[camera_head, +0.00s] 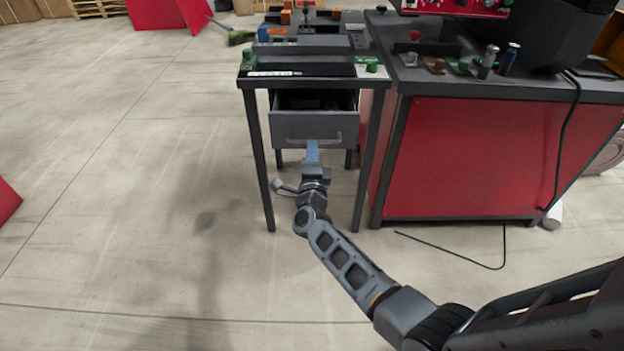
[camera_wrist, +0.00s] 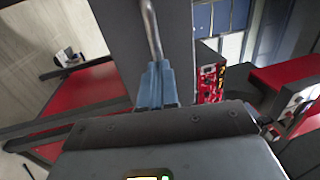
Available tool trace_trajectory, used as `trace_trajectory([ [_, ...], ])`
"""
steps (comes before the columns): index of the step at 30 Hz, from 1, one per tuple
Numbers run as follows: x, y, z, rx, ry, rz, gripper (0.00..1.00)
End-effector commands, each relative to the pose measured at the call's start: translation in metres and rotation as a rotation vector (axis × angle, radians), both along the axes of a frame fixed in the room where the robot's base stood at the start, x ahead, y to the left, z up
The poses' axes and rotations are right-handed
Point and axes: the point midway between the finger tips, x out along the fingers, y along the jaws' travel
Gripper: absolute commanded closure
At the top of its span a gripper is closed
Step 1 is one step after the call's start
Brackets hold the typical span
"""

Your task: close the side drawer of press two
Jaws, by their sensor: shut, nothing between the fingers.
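The side drawer (camera_head: 290,128) is a grey box with a bar handle (camera_head: 325,138), under the narrow dark table. It stands open, and its dark inside shows above its front. My gripper (camera_head: 312,146) is shut and empty, right in front of the drawer front at the handle. In the wrist view its blue fingers (camera_wrist: 157,68) are together, with their tips at the end of the metal handle bar (camera_wrist: 150,28). The grey drawer front (camera_wrist: 120,25) is behind them. I cannot tell whether the tips touch the handle or the front.
The narrow table (camera_head: 256,150) has thin dark legs on both sides of my gripper. A red-panelled workbench (camera_head: 470,160) stands close on the right, with small parts on top. A black cable (camera_head: 470,262) lies on the floor. The floor at left is clear.

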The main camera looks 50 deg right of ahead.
Motion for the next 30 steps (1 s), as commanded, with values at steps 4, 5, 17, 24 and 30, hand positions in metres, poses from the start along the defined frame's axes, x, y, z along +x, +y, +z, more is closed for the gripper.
trace_trajectory([
  [4,0.026,-0.034,-0.008,-0.002,-0.004,-0.003,1.0],
  [5,0.031,-0.04,-0.007,-0.001,-0.005,-0.002,1.0],
  [17,0.077,-0.099,-0.004,0.001,-0.002,-0.001,1.0],
  [24,0.087,-0.111,-0.002,-0.001,0.001,0.001,1.0],
  [30,0.089,-0.114,0.001,0.001,0.001,0.001,1.0],
])
